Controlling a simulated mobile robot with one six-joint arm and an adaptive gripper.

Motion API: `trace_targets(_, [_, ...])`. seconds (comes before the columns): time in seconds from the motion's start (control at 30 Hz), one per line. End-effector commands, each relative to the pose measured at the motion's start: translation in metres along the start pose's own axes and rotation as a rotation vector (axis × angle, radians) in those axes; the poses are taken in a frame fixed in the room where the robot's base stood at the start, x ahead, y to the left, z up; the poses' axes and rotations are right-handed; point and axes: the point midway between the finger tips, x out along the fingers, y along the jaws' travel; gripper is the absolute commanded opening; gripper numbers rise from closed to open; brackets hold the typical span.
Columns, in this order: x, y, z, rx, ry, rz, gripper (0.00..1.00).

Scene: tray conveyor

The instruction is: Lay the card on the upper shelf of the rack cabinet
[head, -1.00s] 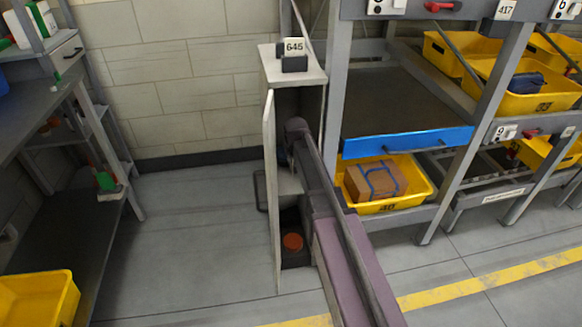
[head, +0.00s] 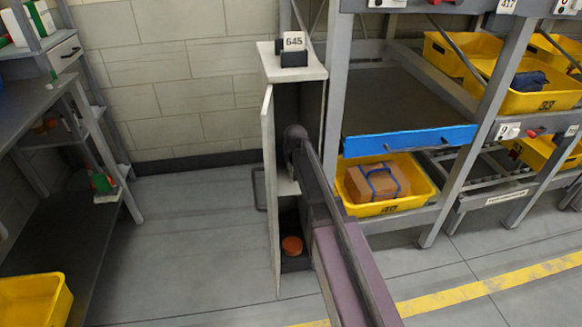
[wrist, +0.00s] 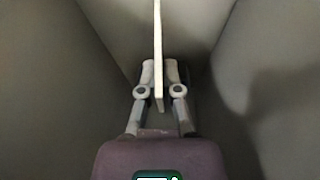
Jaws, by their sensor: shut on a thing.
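The rack cabinet (head: 294,62) is a narrow grey cabinet with its door (head: 270,190) standing open, in the head view. My arm reaches into its upper part. A pale shelf (head: 288,187) shows below my wrist; an orange round thing (head: 291,246) sits at the cabinet's bottom. My gripper (wrist: 160,70) is shut on the card (wrist: 158,45), a thin pale sheet seen edge-on and standing upright in the wrist view. Grey cabinet walls surround it. In the head view my fingers and the card are hidden, and I cannot tell whether the card touches a surface.
A number stand (head: 294,50) reading 645 is on the cabinet top. To the right is a rack with a blue-fronted shelf (head: 410,142) and a yellow bin (head: 425,190) holding a brown box. A grey workbench (head: 35,115) is at left. The floor between is clear.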

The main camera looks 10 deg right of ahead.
Motion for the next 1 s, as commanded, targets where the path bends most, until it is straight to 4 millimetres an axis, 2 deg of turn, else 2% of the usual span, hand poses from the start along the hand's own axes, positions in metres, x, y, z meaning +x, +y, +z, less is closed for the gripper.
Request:
trace_targets(0.17, [0.004, -0.001, 0.002, -0.001, 0.0, -0.001, 0.0])
trace_targets(0.3, [0.003, -0.001, 0.001, -0.001, 0.0, -0.001, 0.41])
trace_targets(0.33, [0.003, -0.001, 0.001, -0.001, 0.0, -0.001, 0.43])
trace_targets(0.77, [0.002, -0.001, 0.001, -0.001, 0.0, 0.0, 0.43])
trace_targets(1.0, [-0.007, -0.001, -0.001, -0.001, 0.0, 0.0, 0.43])
